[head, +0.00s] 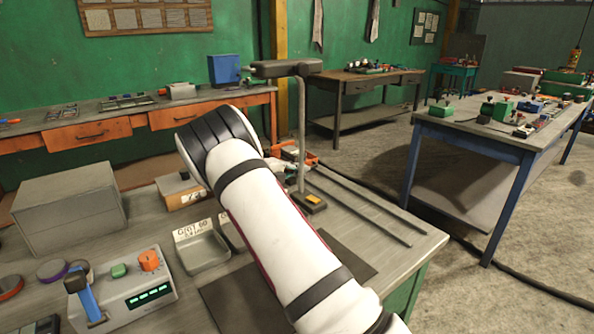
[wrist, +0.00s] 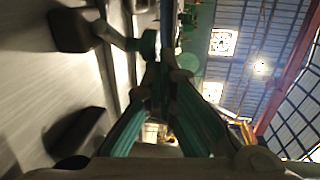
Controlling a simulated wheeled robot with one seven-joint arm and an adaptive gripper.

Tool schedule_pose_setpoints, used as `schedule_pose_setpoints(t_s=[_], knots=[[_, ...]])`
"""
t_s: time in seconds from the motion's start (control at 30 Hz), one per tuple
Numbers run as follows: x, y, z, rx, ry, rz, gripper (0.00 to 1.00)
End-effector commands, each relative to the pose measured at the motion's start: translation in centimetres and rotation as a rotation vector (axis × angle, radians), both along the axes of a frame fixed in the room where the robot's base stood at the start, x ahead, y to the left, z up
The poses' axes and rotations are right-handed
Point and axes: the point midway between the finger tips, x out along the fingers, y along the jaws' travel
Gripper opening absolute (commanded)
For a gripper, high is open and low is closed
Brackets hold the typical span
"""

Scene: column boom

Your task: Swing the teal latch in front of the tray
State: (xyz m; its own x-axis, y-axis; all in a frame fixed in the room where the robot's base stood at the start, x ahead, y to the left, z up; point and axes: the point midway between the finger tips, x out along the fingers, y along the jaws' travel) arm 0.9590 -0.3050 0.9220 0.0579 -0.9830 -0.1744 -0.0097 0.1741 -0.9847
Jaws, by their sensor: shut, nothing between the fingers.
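In the wrist view, my gripper (wrist: 164,82) is shut and empty, its two fingers meeting near the middle of the picture. Just beyond the fingertips is a small teal piece (wrist: 148,45) on a pale arm that reaches to a dark block; it may be the latch. I cannot tell whether the fingertips touch it. In the head view, a shallow grey tray (head: 203,252) with a paper label stands on the near bench, left of my white arm.
A lamp-like stand (head: 301,130) rises from the bench behind my arm. A control box (head: 136,290) with a blue lever and a grey case (head: 70,208) stand left. Two rails (head: 365,205) lie right of the stand. A blue-legged table (head: 480,133) stands farther right across open floor.

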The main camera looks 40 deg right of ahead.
Motion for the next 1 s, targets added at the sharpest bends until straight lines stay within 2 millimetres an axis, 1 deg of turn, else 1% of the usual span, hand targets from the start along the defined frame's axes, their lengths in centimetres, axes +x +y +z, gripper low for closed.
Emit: schedule_pose_setpoints(t_s=[0.33, 1.0], knots=[[0.33, -1.09, -0.02, -0.001, 0.001, 0.000, 0.00], [0.36, -1.14, 0.00, -0.001, 0.001, 0.000, 0.00]])
